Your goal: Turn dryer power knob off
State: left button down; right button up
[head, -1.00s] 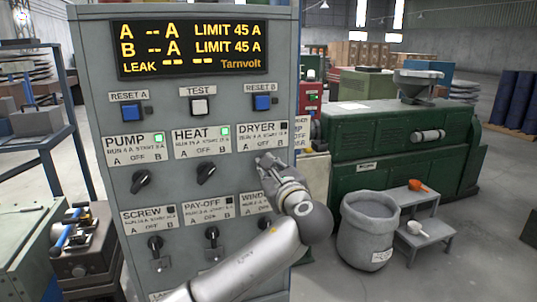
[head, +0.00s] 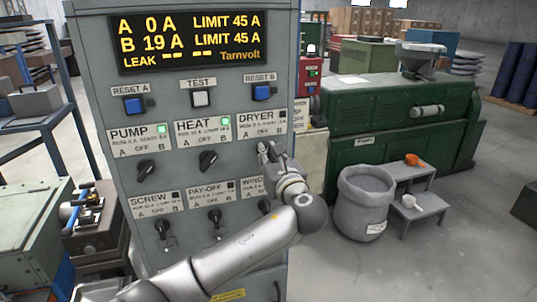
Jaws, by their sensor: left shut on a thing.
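The grey control cabinet (head: 105,110) fills the left and middle of the head view. Its DRYER label (head: 262,124) is at the right of the upper knob row, and the small lamp beside it is dark. My left gripper (head: 267,150) is just below that label, shut on the dryer knob, which the fingers and wrist hide. I cannot tell which way the knob points. To the left are the black HEAT knob (head: 208,161) and PUMP knob (head: 146,169), each with a green lamp lit above. My right gripper is not in view.
The display (head: 188,42) reads A 0 A and B 19 A. My left forearm crosses the lower panel.

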pick_arm(q)
jog(key=shift+f, duration=0.1)
jog(key=c, duration=1.5)
grip_release()
jog(key=shift+o, duration=0.2)
jog(key=v, duration=1.2)
